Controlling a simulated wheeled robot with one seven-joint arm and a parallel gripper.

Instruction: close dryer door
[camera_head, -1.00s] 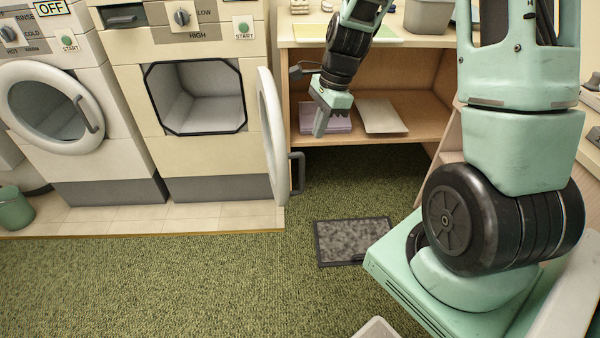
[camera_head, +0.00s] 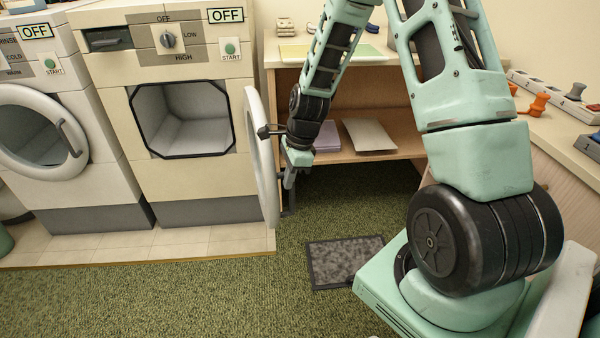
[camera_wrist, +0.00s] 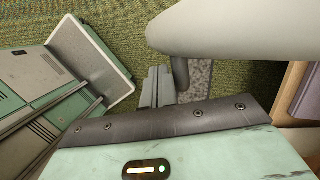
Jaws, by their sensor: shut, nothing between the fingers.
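The dryer (camera_head: 190,185) is the cream machine at centre left, with a dark-framed square opening (camera_head: 188,118). Its round white door (camera_head: 262,165) stands open, swung out on the right side of the opening and seen nearly edge-on. A dark handle is on the door's right side, partly hidden. My gripper (camera_head: 289,182) is shut and empty, pointing down right beside the door's outer side near the handle. In the wrist view, the shut fingers (camera_wrist: 158,88) are close to the pale door rim (camera_wrist: 230,28) and the dark handle post (camera_wrist: 180,73). I cannot tell whether they touch.
A washer (camera_head: 60,150) with a round door stands left of the dryer. A wooden shelf unit (camera_head: 400,145) with papers is behind my arm. A dark-framed grey mat (camera_head: 345,262) lies on the green carpet. The carpet in front of the dryer is clear.

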